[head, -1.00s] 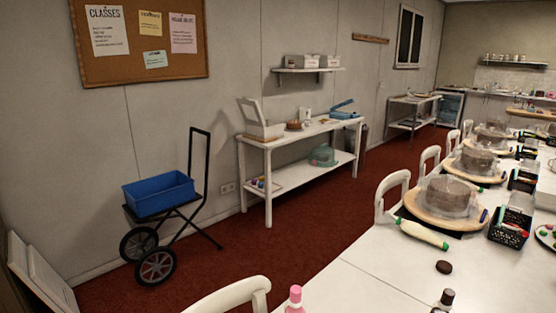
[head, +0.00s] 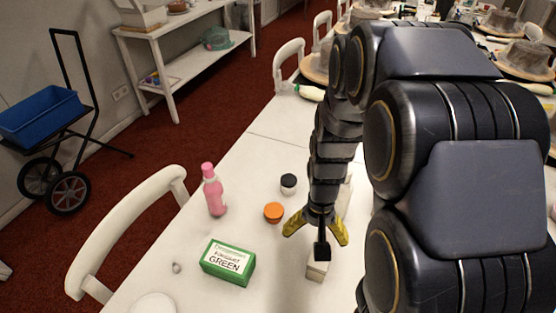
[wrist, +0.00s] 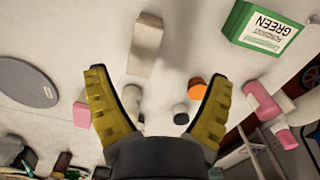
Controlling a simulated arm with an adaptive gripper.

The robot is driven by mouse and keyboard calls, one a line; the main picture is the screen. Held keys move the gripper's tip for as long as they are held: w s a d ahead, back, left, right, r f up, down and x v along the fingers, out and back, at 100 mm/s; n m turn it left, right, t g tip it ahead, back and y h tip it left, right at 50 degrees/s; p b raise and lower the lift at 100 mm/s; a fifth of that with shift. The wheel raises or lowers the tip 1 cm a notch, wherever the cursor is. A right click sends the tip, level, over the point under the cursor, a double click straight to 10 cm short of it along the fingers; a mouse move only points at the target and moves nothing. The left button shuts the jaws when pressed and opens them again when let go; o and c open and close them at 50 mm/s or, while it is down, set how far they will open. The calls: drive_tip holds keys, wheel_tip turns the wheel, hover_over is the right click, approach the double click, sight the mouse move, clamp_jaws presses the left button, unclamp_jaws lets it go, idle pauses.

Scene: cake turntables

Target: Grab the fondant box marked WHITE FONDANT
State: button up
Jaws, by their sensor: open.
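A small off-white box (head: 317,270) stands on the white table, just below and in front of my gripper (head: 315,236) in the head view. In the wrist view an off-white block (wrist: 145,48) lies ahead of the two yellow fingers, left of the middle of the gap (wrist: 160,78). No label can be read on it in either view, so I cannot tell if it is marked WHITE FONDANT. My gripper is open, fingers spread, with nothing between them. A green box marked FONDANT GREEN (head: 228,262) is left of it; it also shows in the wrist view (wrist: 262,27).
A pink bottle (head: 213,190), an orange-lidded jar (head: 273,212) and a dark-lidded jar (head: 288,184) stand left of my gripper. The wrist view also shows a pink box (wrist: 82,112) and a grey disc (wrist: 27,82). A white chair (head: 130,225) borders the table.

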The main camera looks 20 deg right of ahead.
drive_tip(key=m, duration=0.2)
hover_over(328, 237)
drive_tip(key=s+a, duration=0.2)
drive_tip(key=s, duration=0.1)
drive_tip(key=f, duration=0.6)
drive_tip(key=shift+w+a+f, duration=0.1)
drive_tip(key=shift+w+a, duration=0.05)
drive_tip(key=shift+w, duration=0.05)
drive_tip(key=shift+w+a+f, duration=0.1)
drive_tip(key=shift+f, duration=1.85)
drive_tip(key=shift+w+a+f, duration=0.1)
drive_tip(key=shift+f, duration=1.85)
drive_tip(key=c, duration=1.2)
